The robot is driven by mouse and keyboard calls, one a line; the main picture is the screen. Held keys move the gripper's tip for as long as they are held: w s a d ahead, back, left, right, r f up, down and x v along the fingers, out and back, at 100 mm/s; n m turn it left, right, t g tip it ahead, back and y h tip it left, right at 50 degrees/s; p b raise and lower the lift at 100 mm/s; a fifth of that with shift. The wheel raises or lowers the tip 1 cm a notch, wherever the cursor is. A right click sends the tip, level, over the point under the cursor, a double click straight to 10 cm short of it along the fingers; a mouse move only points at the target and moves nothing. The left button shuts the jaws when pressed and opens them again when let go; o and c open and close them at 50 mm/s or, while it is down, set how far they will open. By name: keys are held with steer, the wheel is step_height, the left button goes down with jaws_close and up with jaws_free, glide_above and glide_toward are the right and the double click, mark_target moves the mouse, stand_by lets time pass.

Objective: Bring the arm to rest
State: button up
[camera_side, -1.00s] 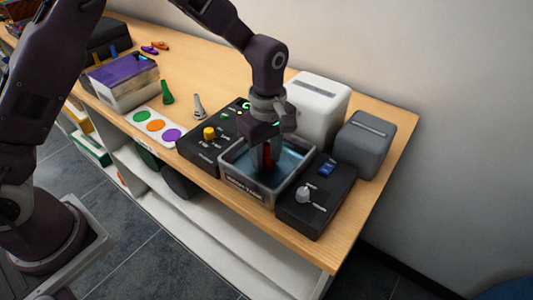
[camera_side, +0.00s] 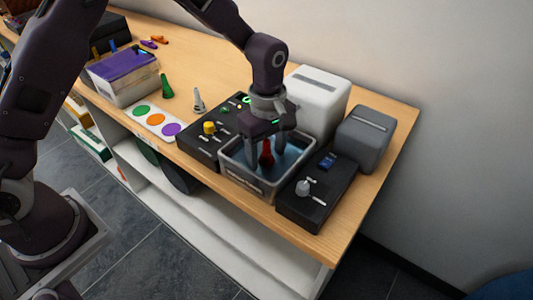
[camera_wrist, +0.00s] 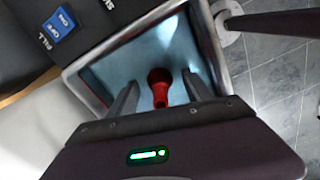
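My gripper (camera_side: 266,152) is over the open tank (camera_side: 239,176), with its two fingers spread apart. A red peg-like piece (camera_side: 267,160) stands in the tank between the fingers. In the wrist view the red piece (camera_wrist: 160,88) sits between the fingertips (camera_wrist: 159,78), with a visible gap on both sides. The tank's inside is pale blue, and its rim (camera_wrist: 218,50) shows around the piece. The lower end of the red piece is hard to make out.
A black control box with a yellow knob (camera_side: 209,128) is left of the tank; another with a grey knob (camera_side: 303,187) is right. White (camera_side: 318,100) and grey (camera_side: 364,141) boxes stand behind. Green (camera_side: 166,87) and grey (camera_side: 198,100) pegs stand further left.

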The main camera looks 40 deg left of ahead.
mark_target(267, 140)
step_height(267, 140, up, 6)
steer(key=shift+r, duration=0.25)
steer(key=s+a+r+m+t, duration=0.1)
steer(key=s+a+r+m, duration=0.2)
steer(key=s+r, duration=0.3)
steer(key=s+a+r+m+t, duration=0.1)
steer(key=s+a+r+m, duration=0.25)
steer(key=r, duration=0.35)
steer(key=s+a+m+t, duration=0.2)
steer(key=s+m, duration=0.2)
steer(key=s, duration=0.3)
steer(key=s+a+r+m+t, duration=0.1)
steer(key=s+a+m, duration=0.2)
steer(key=s, duration=0.5)
steer(key=shift+s+r+m+t, duration=0.25)
steer(key=shift+m+t, duration=0.15)
steer(key=shift+m, duration=0.35)
